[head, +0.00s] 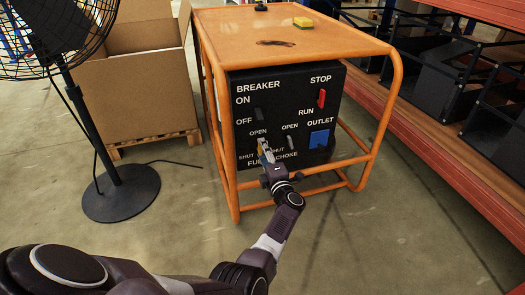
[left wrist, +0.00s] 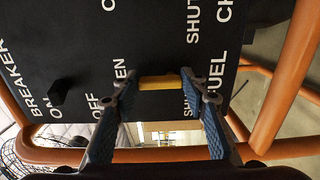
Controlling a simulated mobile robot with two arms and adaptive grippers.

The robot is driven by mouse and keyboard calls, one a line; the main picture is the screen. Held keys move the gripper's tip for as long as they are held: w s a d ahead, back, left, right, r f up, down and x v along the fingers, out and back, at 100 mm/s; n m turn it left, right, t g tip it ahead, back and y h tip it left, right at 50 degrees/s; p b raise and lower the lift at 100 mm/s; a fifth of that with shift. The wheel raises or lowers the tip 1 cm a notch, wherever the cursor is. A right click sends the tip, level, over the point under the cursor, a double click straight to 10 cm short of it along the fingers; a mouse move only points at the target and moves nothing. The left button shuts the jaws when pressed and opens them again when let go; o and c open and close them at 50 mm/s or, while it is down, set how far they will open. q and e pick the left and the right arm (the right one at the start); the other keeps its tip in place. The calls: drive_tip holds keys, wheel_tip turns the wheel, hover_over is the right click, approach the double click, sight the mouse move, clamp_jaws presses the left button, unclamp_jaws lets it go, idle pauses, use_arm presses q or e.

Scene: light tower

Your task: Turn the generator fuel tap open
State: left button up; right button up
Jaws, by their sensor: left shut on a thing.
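The black generator panel (head: 285,100) faces me, with the FUEL label at its lower left and OPEN and SHUT marks beside it. The yellow fuel tap (left wrist: 160,82) spans between the fingertips in the left wrist view. In the head view it is mostly hidden by the gripper. My left gripper (head: 264,150) is at the tap, its fingers on either side of it, shut on it. The gripper also shows in the left wrist view (left wrist: 158,88). The tap's exact angle is hard to tell. My right gripper is not in view.
An orange tube frame (head: 382,110) surrounds the generator, with a bar below the panel. The grey choke lever (head: 291,143), blue outlet (head: 319,139) and red stop switch (head: 321,98) are close by. A black fan (head: 120,190) stands left. Shelving (head: 480,125) stands right.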

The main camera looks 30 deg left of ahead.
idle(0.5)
use_arm(q)
drive_tip(key=o, duration=1.2)
drive_tip(key=shift+c, duration=0.2)
